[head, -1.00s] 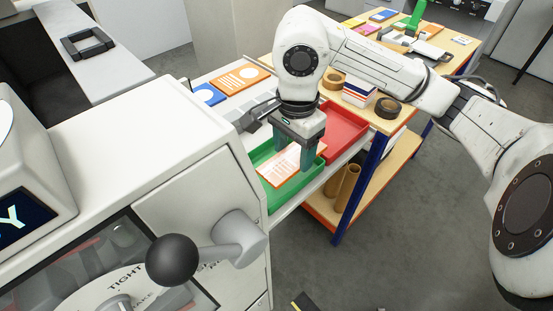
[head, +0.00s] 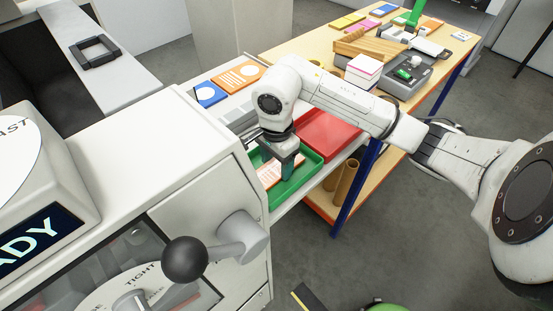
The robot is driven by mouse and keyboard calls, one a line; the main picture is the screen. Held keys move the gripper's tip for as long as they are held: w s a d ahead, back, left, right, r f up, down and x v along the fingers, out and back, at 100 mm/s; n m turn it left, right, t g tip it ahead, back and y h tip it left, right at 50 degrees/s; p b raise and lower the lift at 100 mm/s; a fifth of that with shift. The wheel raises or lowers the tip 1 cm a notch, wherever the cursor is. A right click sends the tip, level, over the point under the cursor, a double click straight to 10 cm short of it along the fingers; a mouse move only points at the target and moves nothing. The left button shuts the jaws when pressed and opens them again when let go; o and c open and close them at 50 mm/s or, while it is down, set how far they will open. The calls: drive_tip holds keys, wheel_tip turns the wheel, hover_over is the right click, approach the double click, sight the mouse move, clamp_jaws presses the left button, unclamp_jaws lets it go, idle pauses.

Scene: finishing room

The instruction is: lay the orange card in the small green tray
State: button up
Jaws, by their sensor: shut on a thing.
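The small green tray (head: 303,183) lies on the pale surface just right of the white machine. The orange card (head: 269,178), with pale printing, shows inside the tray's outline, partly hidden by my gripper. My gripper (head: 288,177) points down over the tray and is shut on the orange card. I cannot tell whether the card touches the tray floor.
A red tray (head: 328,135) adjoins the green one behind. Another orange card (head: 238,75) and a blue card (head: 207,95) lie behind left. The white machine's black knob (head: 185,259) is in front. The wooden table (head: 300,45) holds several items.

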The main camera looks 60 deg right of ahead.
sight(276, 168)
drive_tip(key=shift+f, duration=0.15)
drive_tip(key=o, duration=1)
drive_tip(key=shift+r, duration=0.25)
wheel_tip(276, 168, up, 12)
drive_tip(key=b, duration=0.2)
drive_tip(key=shift+b, duration=0.35)
